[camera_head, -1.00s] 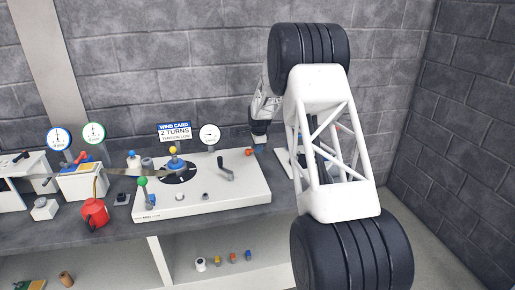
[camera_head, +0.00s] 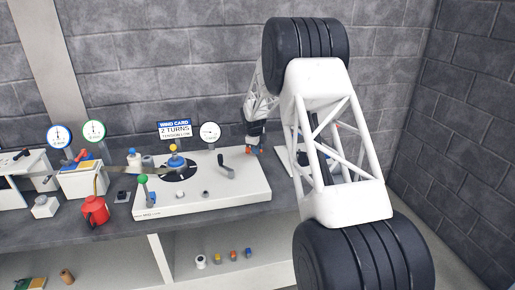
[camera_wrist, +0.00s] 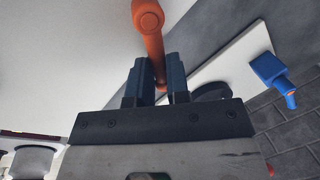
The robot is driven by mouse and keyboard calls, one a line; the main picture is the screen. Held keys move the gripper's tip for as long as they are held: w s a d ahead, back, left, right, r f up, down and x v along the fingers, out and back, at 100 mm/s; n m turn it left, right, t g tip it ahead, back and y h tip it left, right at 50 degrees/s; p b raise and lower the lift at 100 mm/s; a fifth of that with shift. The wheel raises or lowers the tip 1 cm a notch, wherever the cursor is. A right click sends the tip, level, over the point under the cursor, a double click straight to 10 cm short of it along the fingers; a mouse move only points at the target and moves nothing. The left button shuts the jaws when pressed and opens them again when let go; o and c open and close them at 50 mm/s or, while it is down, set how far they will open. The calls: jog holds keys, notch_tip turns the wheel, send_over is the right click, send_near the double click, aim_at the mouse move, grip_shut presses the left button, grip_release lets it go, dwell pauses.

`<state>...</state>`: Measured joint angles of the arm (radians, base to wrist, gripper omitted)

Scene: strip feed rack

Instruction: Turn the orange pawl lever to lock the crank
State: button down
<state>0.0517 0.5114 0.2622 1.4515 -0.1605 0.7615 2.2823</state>
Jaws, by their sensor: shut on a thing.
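The orange pawl lever (camera_wrist: 150,36) runs between my gripper's two dark fingers in the wrist view, with its round knob beyond them. My gripper (camera_wrist: 160,82) is shut on it. In the head view my gripper (camera_head: 254,143) is small at the back right corner of the white winding panel (camera_head: 215,199), and the lever is mostly hidden there by the fingers. The crank (camera_head: 226,168) with its dark handle stands on the panel to the left of my gripper.
A green-knobbed lever (camera_head: 143,180), a yellow-topped spindle (camera_head: 173,150), a dial (camera_head: 210,131) and a wind card (camera_head: 174,130) reading 2 turns stand on or behind the panel. A blue part (camera_wrist: 270,70) shows right in the wrist view. A red can (camera_head: 95,211) stands left.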

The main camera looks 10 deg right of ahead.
jog(key=m, duration=0.1)
jog(key=a+m, duration=0.1)
jog(key=s+m, duration=0.1)
jog(key=m, duration=0.1)
jog(key=shift+a+g, duration=0.25)
jog(key=shift+g, duration=0.05)
jog(key=shift+s+a+m+g+h, duration=0.2)
jog(key=shift+a+m, duration=0.1)
jog(key=shift+m, duration=0.5)
jog(key=shift+s+a+m+g+h, duration=0.1)
jog(key=shift+a+m+h, duration=0.15)
jog(key=shift+m, duration=0.55)
jog(key=c, duration=1.1)
grip_release()
jog(key=shift+w, duration=0.1)
jog(key=shift+r, duration=0.1)
jog(key=v, duration=0.7)
jog(key=shift+r, duration=0.35)
jog(key=shift+a, duration=0.1)
